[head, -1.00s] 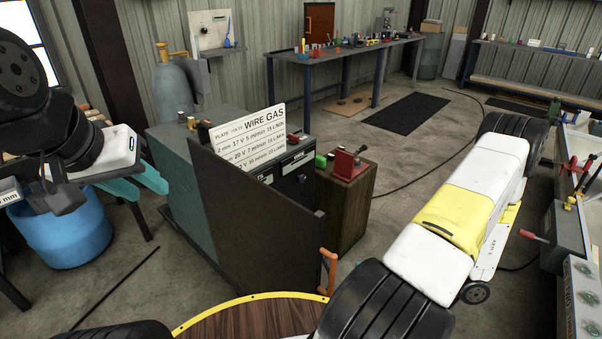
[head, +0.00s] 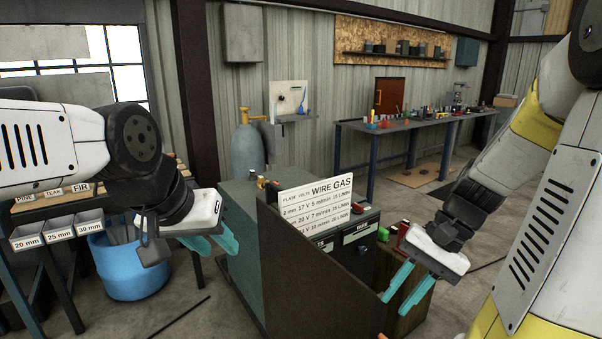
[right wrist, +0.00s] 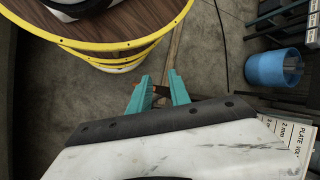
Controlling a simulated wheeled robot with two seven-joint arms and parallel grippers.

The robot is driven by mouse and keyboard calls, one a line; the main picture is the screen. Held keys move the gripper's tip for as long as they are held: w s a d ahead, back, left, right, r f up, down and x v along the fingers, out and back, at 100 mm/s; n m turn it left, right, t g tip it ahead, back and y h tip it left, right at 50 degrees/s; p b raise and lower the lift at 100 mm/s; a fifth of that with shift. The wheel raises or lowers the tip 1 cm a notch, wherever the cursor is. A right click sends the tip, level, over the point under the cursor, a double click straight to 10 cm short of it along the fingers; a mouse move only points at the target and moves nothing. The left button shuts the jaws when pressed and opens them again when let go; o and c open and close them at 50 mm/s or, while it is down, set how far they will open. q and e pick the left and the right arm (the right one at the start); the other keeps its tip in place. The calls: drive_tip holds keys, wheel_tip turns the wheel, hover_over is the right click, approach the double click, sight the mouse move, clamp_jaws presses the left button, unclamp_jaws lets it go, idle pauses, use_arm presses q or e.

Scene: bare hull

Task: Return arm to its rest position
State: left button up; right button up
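My left gripper (head: 220,249) is at the left in the head view, with its teal fingers apart and nothing seen between them. It hangs to the left of the green welding cabinet (head: 238,230). My right gripper (head: 394,303) is at the right in the head view, pointing down and left, its teal fingers apart. In the right wrist view its two fingers (right wrist: 160,92) also stand apart. My right arm is bent and rises along the right edge.
A dark panel (head: 310,285) stands between the grippers, beside the WIRE GAS sign (head: 318,205). A blue bucket (head: 130,265) and labelled bins (head: 58,230) are at the left. A long bench (head: 420,128) runs along the back. The wrist view shows a yellow-rimmed round wooden top (right wrist: 110,45).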

drive_tip(key=a+r+n+t+h, duration=0.3)
drive_tip(key=r+n+t, duration=0.3)
drive_tip(key=r, duration=0.6)
drive_tip(key=shift+s+a+t, duration=0.35)
drive_tip(key=shift+a+t, duration=0.35)
idle(0.9)
